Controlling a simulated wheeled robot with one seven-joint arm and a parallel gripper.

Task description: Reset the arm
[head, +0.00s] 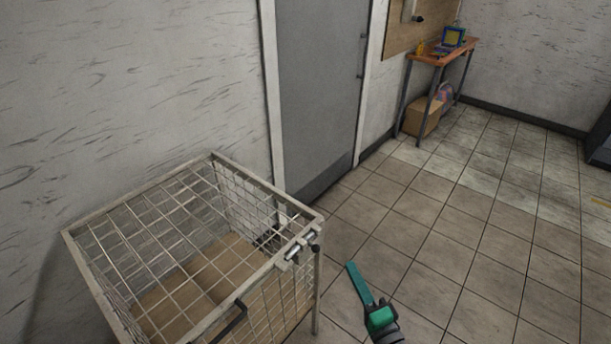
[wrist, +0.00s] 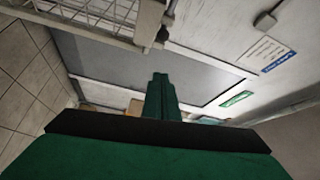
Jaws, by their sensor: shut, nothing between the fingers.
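My gripper (head: 353,268) is green and shows at the lower middle of the head view, over the tiled floor just right of the wire cage. Its fingers point up and slightly left in the picture. In the wrist view my gripper (wrist: 160,76) shows its two green fingers together, with nothing between them. The wrist view is tilted, with the cage at its top edge.
A wire cage (head: 190,170) with a metal frame stands at the left, by the wall. A grey door (head: 322,90) is behind it. A small wooden table (head: 442,56) stands at the back, with a cardboard box (head: 424,117) below.

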